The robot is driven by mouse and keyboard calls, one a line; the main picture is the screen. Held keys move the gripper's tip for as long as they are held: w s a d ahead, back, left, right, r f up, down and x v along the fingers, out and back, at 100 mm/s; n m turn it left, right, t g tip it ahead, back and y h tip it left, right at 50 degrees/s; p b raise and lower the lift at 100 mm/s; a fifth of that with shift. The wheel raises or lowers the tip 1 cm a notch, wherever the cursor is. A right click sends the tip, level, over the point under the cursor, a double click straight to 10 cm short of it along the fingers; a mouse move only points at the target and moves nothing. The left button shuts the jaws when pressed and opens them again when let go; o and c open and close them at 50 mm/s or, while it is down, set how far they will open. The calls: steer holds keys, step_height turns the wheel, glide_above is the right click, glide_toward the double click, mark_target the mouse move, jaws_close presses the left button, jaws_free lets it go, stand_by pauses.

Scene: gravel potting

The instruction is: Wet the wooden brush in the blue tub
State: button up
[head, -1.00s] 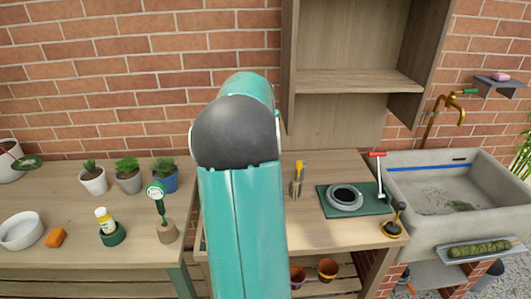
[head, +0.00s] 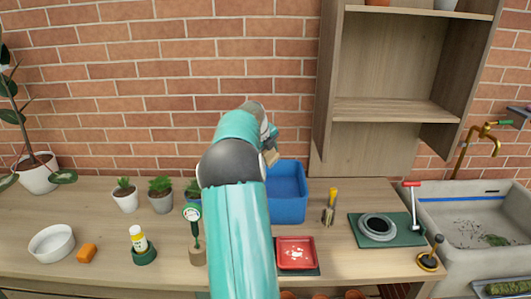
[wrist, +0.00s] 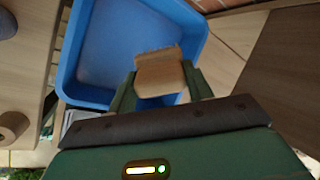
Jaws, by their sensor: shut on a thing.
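The blue tub (head: 288,208) stands on the worktop against the brick wall, just right of my arm in the head view. It fills much of the wrist view (wrist: 68,62), with its pale inner floor showing. My gripper (wrist: 158,84) is shut on the wooden brush (wrist: 160,77), its green fingers on either side. The brush overlaps the tub's opening in the wrist view; its height above the tub is unclear. In the head view a tan bit of the brush (head: 271,156) shows at the tub's back left. Whether the tub holds water is unclear.
A red tray (head: 296,252) lies in front of the tub. Small potted plants (head: 160,193) stand left of my arm. A shelf cabinet (head: 410,110) hangs at the back right.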

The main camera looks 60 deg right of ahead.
step_height(320, 180, down, 11)
stand_by(0.9)
